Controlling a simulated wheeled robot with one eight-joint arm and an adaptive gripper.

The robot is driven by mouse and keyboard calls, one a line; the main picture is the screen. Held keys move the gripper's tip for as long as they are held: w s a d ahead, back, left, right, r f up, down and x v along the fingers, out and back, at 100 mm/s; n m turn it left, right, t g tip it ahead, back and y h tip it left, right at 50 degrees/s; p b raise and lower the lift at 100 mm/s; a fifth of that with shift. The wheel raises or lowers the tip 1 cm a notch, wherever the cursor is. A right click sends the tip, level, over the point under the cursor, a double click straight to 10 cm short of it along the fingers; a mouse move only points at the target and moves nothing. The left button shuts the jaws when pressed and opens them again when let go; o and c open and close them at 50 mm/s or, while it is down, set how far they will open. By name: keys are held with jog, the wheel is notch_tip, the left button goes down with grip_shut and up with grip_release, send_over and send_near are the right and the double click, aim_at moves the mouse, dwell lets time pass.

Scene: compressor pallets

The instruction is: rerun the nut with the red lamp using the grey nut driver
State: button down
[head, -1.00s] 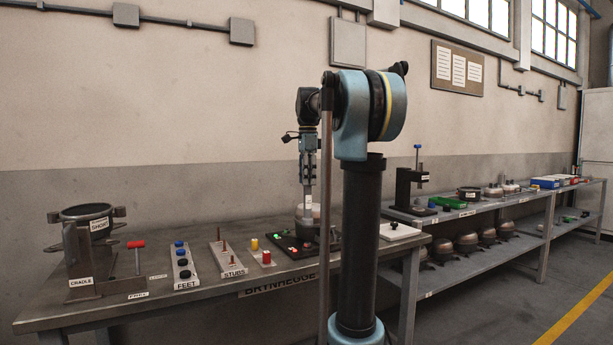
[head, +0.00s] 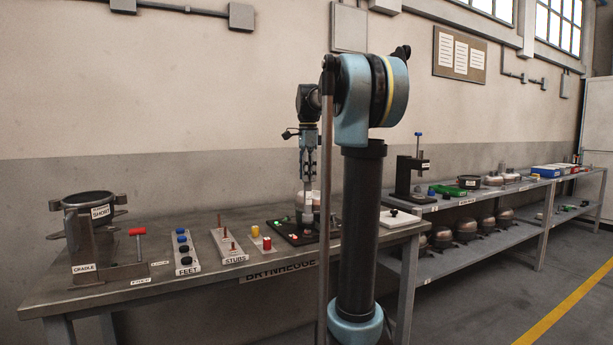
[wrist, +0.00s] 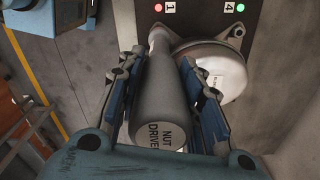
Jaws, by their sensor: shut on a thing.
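The grey nut driver (wrist: 163,90), lettered NUT DRIVER on its end, is held between the two blue-lined fingers of my gripper (wrist: 158,62). In the head view my gripper (head: 308,180) points down over the black board (head: 276,228). In the wrist view the driver's far end reaches toward the flange beside the compressor dome (wrist: 222,68), near the number 1 plate. The driver hides the nut there; I cannot tell whether its tip touches it. The red lamp (wrist: 158,8) is beside number 1. A green lamp (wrist: 241,8) is beside number 4.
Left on the bench are the cradle (head: 85,268), a red-handled tool (head: 138,232), the feet rack (head: 188,268) and the stubs rack (head: 222,236). A white plate (head: 398,220) lies right of the board. A press stand (head: 404,178) is on the bench behind.

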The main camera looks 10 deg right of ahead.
aim_at(308, 183)
jog(key=shift+f, duration=2.1)
dwell(3.4)
jog(key=shift+r, duration=0.1)
jog(key=shift+r, duration=2.5)
